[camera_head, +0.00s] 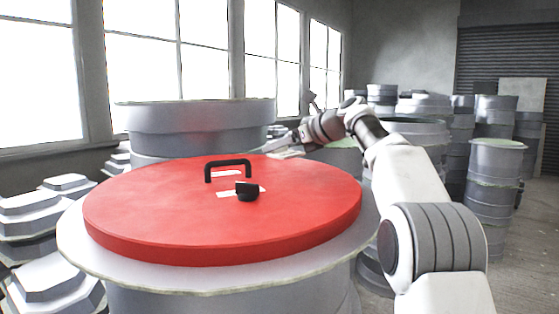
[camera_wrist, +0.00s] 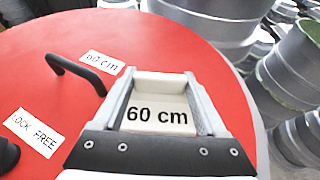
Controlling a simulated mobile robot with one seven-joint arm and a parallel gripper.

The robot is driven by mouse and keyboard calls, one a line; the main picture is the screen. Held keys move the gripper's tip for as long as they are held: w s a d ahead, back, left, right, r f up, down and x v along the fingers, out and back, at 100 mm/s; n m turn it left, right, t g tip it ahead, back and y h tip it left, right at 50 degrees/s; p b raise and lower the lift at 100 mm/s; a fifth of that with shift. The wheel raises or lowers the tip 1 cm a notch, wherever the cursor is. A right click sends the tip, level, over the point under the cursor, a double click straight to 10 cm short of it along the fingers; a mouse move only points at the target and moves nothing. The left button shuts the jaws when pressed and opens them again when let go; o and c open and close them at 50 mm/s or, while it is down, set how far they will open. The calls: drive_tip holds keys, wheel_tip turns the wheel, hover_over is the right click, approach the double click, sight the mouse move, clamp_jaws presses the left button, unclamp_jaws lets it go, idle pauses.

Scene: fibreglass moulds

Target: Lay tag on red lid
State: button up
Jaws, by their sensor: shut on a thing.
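The red lid (camera_head: 220,215) is a wide round disc lying on a large grey mould; it also fills much of the wrist view (camera_wrist: 215,65). It carries a black handle (camera_head: 228,163) and a black knob (camera_head: 247,190). My gripper (camera_wrist: 160,85) is shut on a white tag (camera_wrist: 157,117) printed "60 cm". In the head view my gripper (camera_head: 285,146) is by the lid's far right edge. The tag looks held above the lid, but the height is unclear.
A tall grey mould (camera_head: 200,125) stands behind. Several stacked moulds (camera_head: 495,180) stand to the right.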

sight(280, 172)
drive_tip(key=shift+w+a+f, duration=0.15)
drive_tip(key=shift+w+a, duration=0.05)
drive_tip(key=shift+w, duration=0.05)
drive_tip(key=shift+f+b, duration=0.85)
drive_tip(key=shift+f, duration=1.15)
drive_tip(key=o, duration=1.3)
drive_tip(key=shift+f, duration=0.15)
drive_tip(key=shift+r, duration=0.2)
drive_tip(key=b+v, duration=0.1)
drive_tip(key=v, duration=1.1)
drive_tip(key=shift+f+b, duration=0.1)
drive_tip(key=shift+b, duration=0.3)
drive_tip(key=shift+s, duration=0.1)
